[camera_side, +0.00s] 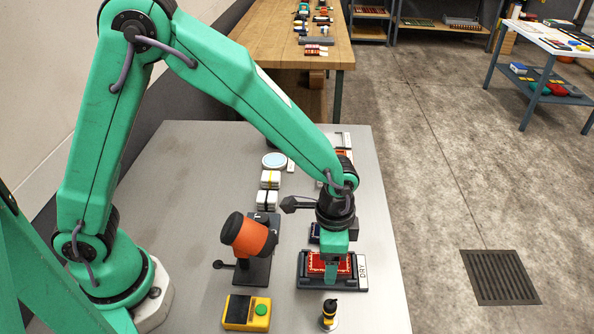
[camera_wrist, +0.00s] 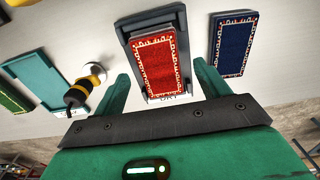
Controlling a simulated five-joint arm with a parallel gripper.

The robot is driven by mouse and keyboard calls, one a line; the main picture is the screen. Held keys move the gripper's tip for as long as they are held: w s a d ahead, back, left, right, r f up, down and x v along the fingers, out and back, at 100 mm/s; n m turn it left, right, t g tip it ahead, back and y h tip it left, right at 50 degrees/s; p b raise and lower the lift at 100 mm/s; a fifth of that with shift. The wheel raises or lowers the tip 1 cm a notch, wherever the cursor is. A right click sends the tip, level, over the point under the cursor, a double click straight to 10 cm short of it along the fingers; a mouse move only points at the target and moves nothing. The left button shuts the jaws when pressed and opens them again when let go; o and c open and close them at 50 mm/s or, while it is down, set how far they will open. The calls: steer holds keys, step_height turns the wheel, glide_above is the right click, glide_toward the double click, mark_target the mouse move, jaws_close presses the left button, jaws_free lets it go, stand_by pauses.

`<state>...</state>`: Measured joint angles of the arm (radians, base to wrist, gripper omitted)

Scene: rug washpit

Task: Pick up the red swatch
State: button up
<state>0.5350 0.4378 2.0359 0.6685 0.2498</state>
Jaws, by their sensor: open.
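The red swatch (camera_wrist: 160,62) has a pale patterned border and lies in a dark grey tray (camera_wrist: 128,24) marked DRY. In the side view the red swatch (camera_side: 316,261) shows partly behind my gripper, and the tray (camera_side: 305,284) sits near the table's front. My gripper (camera_wrist: 162,76) is open, with one green finger at each side of the swatch's near end in the wrist view. In the side view my gripper (camera_side: 338,268) is low over the tray. Whether a finger touches the swatch or tray I cannot tell.
A blue swatch (camera_wrist: 234,44) lies to the right in the wrist view, a teal tray (camera_wrist: 38,75) to the left. A black-and-yellow tool (camera_side: 329,315) stands close in front of the tray. An orange-headed device (camera_side: 249,236) and a yellow box (camera_side: 246,313) stand left.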

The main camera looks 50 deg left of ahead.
steer(key=shift+f, duration=0.6)
steer(key=c, duration=1.2)
steer(key=shift+o, duration=0.2)
steer(key=shift+r, duration=0.2)
steer(key=shift+r, duration=0.6)
steer(key=r, duration=0.3)
steer(key=shift+s+d, duration=0.25)
steer(key=shift+s, duration=0.05)
steer(key=s+d+r, duration=0.5)
steer(key=s+r, duration=0.1)
steer(key=s, duration=0.3)
steer(key=shift+s+r, duration=0.25)
steer(key=shift+s, duration=0.1)
